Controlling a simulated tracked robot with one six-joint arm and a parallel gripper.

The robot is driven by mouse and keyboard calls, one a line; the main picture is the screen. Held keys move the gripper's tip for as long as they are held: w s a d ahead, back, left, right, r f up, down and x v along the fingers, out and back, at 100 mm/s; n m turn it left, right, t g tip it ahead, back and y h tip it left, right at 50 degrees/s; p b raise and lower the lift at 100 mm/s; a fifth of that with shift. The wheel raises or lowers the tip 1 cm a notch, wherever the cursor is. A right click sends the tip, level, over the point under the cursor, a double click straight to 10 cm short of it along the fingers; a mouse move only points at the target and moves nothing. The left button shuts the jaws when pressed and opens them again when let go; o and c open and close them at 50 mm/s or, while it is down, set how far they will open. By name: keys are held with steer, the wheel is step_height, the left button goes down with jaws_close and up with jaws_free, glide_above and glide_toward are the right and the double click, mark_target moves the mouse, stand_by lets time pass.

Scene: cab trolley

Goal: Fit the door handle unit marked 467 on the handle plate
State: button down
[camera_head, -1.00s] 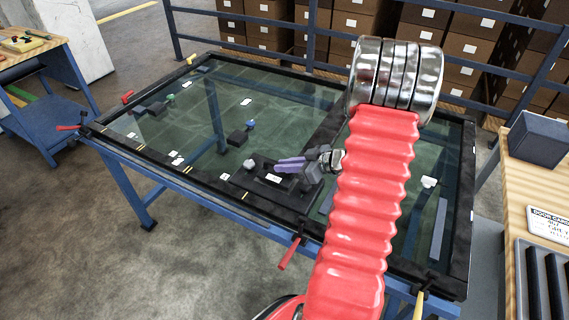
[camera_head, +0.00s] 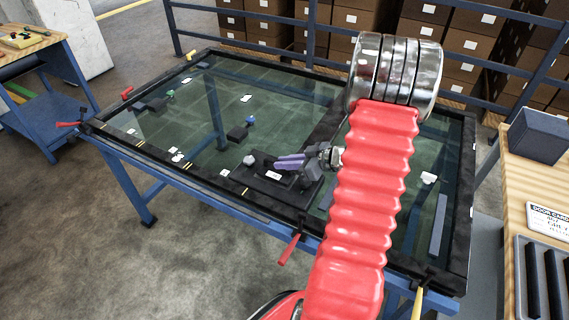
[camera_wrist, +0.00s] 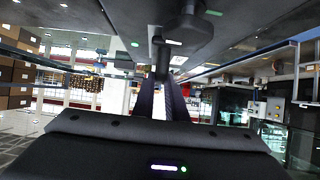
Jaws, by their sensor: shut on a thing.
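The handle plate (camera_head: 247,178) is a black plate with a pale label, lying near the front edge of the glass-topped table. My gripper (camera_head: 279,162) is just above it, level, with its purple fingers pointing left. In the wrist view, the dark fingers (camera_wrist: 163,100) run forward close together. They are shut on the door handle unit, which I cannot clearly make out; a dark T-shaped part (camera_wrist: 181,28) shows beyond the fingertips. No marking 467 is legible. I cannot tell whether the unit touches the plate.
The table (camera_head: 232,200) has a dark frame with red and yellow clamps. Small dark blocks with blue (camera_head: 250,120) and green (camera_head: 170,94) knobs sit left of the plate. A bench with a grey box (camera_head: 540,135) and a slotted tray (camera_head: 548,285) stands right. A railing and cartons are behind.

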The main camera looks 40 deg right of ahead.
steer(key=c, duration=1.7)
jaws_free()
steer(key=shift+s, duration=0.15)
steer(key=v, duration=1.3)
steer(key=shift+s+d, duration=0.1)
steer(key=shift+s, duration=0.15)
